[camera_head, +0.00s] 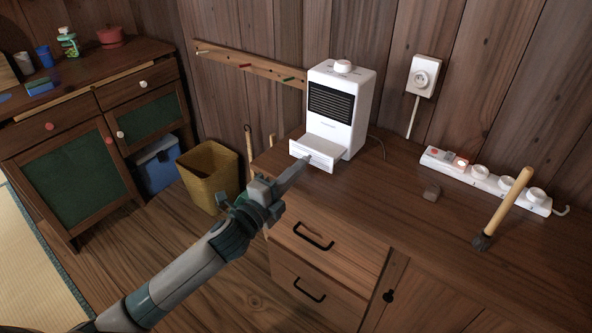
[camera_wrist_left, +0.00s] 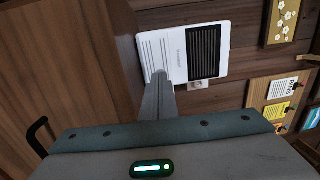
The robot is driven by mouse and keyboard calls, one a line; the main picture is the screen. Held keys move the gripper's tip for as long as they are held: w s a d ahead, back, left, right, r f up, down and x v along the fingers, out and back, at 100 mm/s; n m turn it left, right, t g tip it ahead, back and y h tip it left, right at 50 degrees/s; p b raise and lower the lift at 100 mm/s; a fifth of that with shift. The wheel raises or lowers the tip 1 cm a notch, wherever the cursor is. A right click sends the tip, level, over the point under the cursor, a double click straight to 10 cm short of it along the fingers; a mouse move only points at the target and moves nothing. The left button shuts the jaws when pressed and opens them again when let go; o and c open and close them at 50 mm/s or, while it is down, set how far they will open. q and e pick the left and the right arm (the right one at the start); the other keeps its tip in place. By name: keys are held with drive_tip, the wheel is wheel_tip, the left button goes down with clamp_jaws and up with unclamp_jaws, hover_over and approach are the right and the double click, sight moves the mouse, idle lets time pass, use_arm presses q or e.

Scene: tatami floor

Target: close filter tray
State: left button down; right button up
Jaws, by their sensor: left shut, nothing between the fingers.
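The white heater-like appliance (camera_head: 337,108) stands upright on the wooden cabinet top, with a dark grille and a knob on top. Its filter tray (camera_head: 317,152) sticks out at the bottom front. My left gripper (camera_head: 307,160) is shut and empty, its tips at the front face of the tray; I cannot tell whether they touch it. In the left wrist view the appliance (camera_wrist_left: 201,53) appears turned on its side, and the shut fingers (camera_wrist_left: 159,78) reach the tray's front (camera_wrist_left: 153,50), covering a small part of it. My right gripper is not in view.
A wall outlet (camera_head: 423,76) is behind. A yellow bin (camera_head: 208,175) stands on the floor at left.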

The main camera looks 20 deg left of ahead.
use_arm(q)
drive_tip(key=shift+w, duration=0.1)
drive_tip(key=shift+w+d+r, duration=0.1)
drive_tip(key=shift+w+d, duration=0.05)
drive_tip(key=shift+w, duration=0.2)
drive_tip(key=shift+p+x, duration=0.35)
drive_tip(key=shift+x, duration=0.8)
drive_tip(key=shift+w+d, duration=0.25)
drive_tip(key=shift+w, duration=0.25)
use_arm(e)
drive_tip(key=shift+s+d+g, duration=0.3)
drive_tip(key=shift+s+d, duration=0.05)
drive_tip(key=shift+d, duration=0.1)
use_arm(q)
drive_tip(key=shift+s+a+f, duration=0.15)
drive_tip(key=shift+s+f, duration=0.05)
drive_tip(key=shift+f, duration=0.05)
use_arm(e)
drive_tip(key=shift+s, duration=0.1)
